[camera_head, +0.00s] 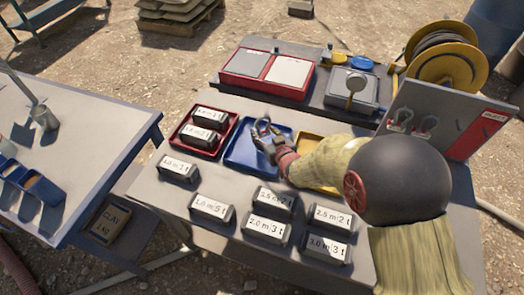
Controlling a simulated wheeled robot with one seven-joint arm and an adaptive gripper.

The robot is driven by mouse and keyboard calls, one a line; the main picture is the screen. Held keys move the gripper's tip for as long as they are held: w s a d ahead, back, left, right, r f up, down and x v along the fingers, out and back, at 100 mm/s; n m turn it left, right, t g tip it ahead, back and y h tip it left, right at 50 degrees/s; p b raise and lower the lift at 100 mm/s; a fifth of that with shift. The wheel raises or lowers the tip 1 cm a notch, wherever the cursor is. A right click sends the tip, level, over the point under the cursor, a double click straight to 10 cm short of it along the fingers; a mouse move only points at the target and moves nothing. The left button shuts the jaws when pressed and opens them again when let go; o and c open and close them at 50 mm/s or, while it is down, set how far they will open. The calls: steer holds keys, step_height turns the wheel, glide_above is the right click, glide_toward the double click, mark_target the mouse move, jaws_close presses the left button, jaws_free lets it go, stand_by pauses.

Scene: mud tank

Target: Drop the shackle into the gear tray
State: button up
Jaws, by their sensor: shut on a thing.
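My gripper (266,141) reaches in from the right and is shut on a small metal shackle (262,126). The shackle shows at the fingertips, with an orange-red part beside it. Gripper and shackle appear above the blue tray (240,164); the height between them and the tray floor is hard to tell. The visible part of the blue tray looks empty. A red tray (180,143) to its left holds labelled dark blocks. A yellow tray (312,181) to its right is partly hidden by my arm. No label shows which one is the gear tray.
Several labelled blocks (268,229) stand along the front of the table. An upright panel (450,118) with shackles (401,119) hanging on it is at the right. A red case (267,73) and a yellow hose reel (446,58) stand behind.

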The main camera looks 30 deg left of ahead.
steer(key=shift+f, duration=0.4)
steer(key=o, duration=1.2)
steer(key=shift+o, duration=0.9)
steer(key=shift+d, duration=0.1)
steer(key=v, duration=1.2)
steer(key=shift+r, duration=0.1)
